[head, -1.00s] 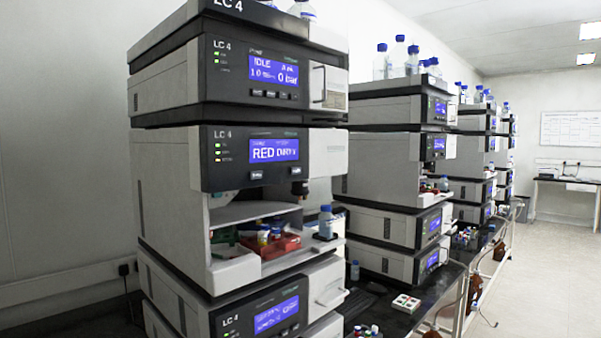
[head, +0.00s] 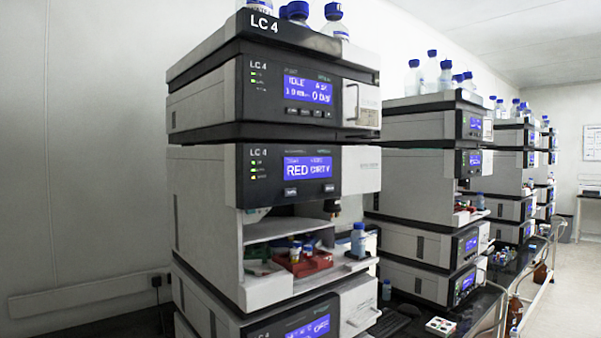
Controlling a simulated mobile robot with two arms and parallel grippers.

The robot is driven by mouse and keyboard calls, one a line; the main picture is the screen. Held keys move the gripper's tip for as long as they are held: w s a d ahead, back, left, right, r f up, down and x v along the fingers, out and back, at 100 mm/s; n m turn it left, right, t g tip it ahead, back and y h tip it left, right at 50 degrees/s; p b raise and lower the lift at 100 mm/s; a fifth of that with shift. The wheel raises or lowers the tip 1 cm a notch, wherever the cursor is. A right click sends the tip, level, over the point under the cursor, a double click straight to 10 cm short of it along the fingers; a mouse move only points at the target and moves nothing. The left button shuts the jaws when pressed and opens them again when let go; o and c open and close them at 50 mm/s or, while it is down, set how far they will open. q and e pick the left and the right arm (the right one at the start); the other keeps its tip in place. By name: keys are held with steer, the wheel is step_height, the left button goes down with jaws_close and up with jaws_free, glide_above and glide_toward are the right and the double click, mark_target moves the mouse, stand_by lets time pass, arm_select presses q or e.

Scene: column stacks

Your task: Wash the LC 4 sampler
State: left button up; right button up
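The LC 4 stack (head: 205,205) stands close in front of me, a little left of centre. Its sampler module (head: 300,172) has a blue display (head: 307,168) that appears to read "RED DIRTY", with two dark buttons below it. The sampler's bay is open. Inside are a red rack (head: 305,263) with several small vials, something green at the left, and a blue-capped bottle (head: 358,240) at the right. The module above has a display (head: 309,90) that reads "IDLE" and some small figures. Neither of my grippers is in view.
More stacks (head: 425,190) run back along the bench to the right. Blue-capped bottles (head: 335,22) stand on top of the stacks. A small white tray (head: 440,326) lies on the dark bench beside LC 4. Clear floor (head: 570,290) shows at the far right.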

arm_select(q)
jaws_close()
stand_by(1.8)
